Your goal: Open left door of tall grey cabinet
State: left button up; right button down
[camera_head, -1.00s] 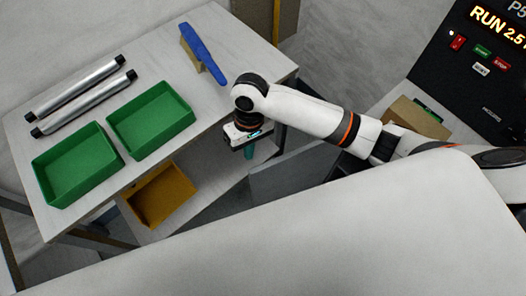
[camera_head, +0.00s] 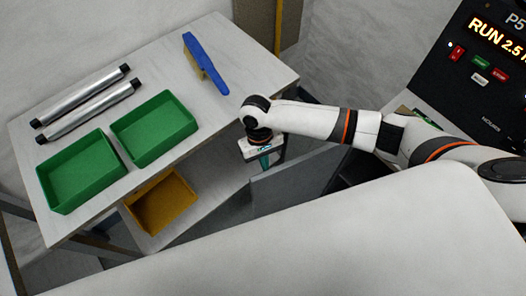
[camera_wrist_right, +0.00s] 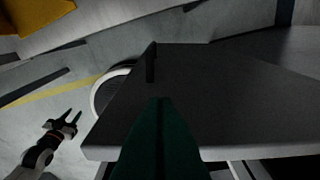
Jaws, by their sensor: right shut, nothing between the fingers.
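A flat grey panel (camera_head: 300,178), which looks like the tall grey cabinet's door, stands at an angle below my right forearm in the head view. In the right wrist view this dark grey panel (camera_wrist_right: 215,95) fills the middle and right, with a dark upright strip, perhaps a handle, at its left end. My right gripper (camera_head: 265,162) points down just beyond the panel's left end. Its green fingers (camera_wrist_right: 160,140) are shut and empty; I cannot tell whether they touch the panel. My left gripper (camera_wrist_right: 67,118) shows at lower left of the wrist view, fingers apart and empty.
A workbench (camera_head: 215,110) at left holds two green trays (camera_head: 80,172), metal tubes (camera_head: 85,100) and a blue brush (camera_head: 205,62). A yellow bin (camera_head: 160,203) sits on its lower shelf. A black control panel (camera_head: 490,70) stands at right. A white surface crosses the foreground.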

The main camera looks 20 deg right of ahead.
jog(key=shift+s+f, duration=0.1)
jog(key=shift+f, duration=0.2)
